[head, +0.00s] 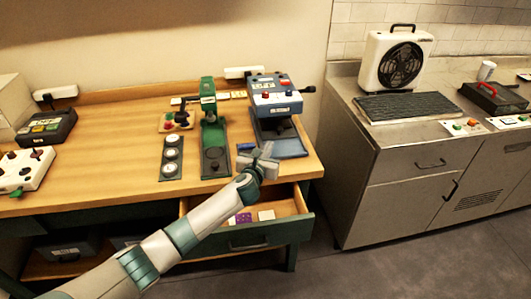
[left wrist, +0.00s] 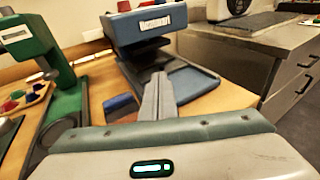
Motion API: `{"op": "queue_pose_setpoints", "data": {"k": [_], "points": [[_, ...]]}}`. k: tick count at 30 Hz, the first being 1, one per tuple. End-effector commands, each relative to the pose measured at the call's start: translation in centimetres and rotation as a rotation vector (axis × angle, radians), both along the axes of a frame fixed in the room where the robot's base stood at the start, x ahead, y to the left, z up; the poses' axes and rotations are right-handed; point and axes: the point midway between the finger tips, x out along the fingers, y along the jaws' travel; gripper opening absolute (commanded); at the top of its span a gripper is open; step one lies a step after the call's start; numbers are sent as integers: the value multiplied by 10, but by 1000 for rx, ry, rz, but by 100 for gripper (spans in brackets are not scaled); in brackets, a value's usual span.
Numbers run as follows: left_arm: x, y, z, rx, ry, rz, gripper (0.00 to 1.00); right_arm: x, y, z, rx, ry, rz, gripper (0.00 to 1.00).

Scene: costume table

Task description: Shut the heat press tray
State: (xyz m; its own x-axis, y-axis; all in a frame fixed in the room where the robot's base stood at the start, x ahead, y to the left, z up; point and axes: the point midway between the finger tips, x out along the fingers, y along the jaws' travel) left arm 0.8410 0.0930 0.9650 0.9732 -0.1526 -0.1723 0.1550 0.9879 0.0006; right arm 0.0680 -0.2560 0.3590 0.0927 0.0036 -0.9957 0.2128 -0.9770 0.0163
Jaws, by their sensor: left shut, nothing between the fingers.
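The heat press (head: 275,97) is a blue and grey machine at the back right of the wooden table; it also shows in the left wrist view (left wrist: 146,26). Its blue tray (head: 290,147) sticks out at the front, below the head, with a dark plate on it; in the left wrist view the tray (left wrist: 195,82) lies just beyond the fingers. My left gripper (head: 268,149) is shut and empty at the tray's front left corner. Its fingers (left wrist: 158,77) overlap the tray edge in view; I cannot tell whether they touch it. My right gripper is in neither view.
A green press (head: 208,110) stands left of the heat press, with a panel of dials (head: 172,157) beside it. An open drawer (head: 262,234) juts out under the table, below my left arm. A metal counter with a fan (head: 398,62) stands at the right.

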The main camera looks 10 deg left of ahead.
Motion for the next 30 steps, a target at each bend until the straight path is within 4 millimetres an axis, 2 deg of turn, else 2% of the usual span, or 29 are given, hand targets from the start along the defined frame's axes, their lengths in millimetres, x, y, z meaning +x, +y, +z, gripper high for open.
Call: {"op": "queue_pose_setpoints", "data": {"k": [3, 10, 30], "points": [[-14, 2, 1, 1, 0, -1, 0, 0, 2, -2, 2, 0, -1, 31], [-29, 4, 4, 0, 2, 0, 0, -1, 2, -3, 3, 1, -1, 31], [-32, 5, 5, 0, 1, 0, 0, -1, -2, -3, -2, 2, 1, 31]]}}
